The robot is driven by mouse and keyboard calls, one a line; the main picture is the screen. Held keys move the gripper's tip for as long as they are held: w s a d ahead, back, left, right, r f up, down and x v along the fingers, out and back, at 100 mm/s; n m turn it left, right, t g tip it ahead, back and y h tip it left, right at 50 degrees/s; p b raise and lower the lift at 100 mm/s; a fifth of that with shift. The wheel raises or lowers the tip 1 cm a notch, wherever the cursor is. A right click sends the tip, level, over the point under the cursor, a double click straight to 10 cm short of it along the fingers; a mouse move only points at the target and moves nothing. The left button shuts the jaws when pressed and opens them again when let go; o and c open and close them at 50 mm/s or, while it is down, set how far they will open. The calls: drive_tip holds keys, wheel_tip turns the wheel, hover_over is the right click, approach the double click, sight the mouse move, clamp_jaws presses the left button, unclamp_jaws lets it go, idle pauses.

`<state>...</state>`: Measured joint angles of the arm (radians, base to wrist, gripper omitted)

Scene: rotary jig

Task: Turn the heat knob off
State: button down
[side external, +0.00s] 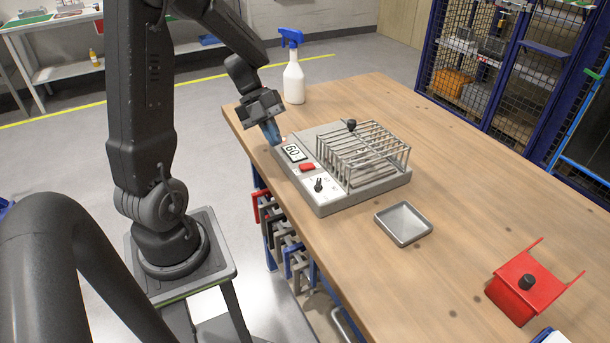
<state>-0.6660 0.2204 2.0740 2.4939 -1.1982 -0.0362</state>
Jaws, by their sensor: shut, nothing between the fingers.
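The heat knob (319,185) is a small black knob on the white panel at the near front corner of a grey device (331,208). Its pointer setting is too small to read. A red switch (307,167) and a display reading "60" (293,152) sit on the same front strip, left of the knob. My gripper (271,132) is shut and empty, pointing down beside the device's far left end, close to the display. It is apart from the knob. I cannot tell if it touches the device's edge.
A grey tray (404,223), a red holder (525,287) and a white spray bottle (293,82) stand on the wooden table (455,200). Clamps (285,242) hang at the table's front edge.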

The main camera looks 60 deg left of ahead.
sight(313, 193)
drive_tip(key=x, duration=0.6)
drive_tip(key=s+x, duration=0.1)
drive_tip(key=x, duration=0.2)
drive_tip(key=shift+d+f, duration=0.1)
drive_tip(key=shift+d, duration=0.05)
drive_tip(key=w+d, duration=0.2)
drive_tip(key=shift+w+f, duration=0.3)
drive_tip(key=shift+w+d, duration=0.4)
drive_tip(key=shift+w, duration=0.1)
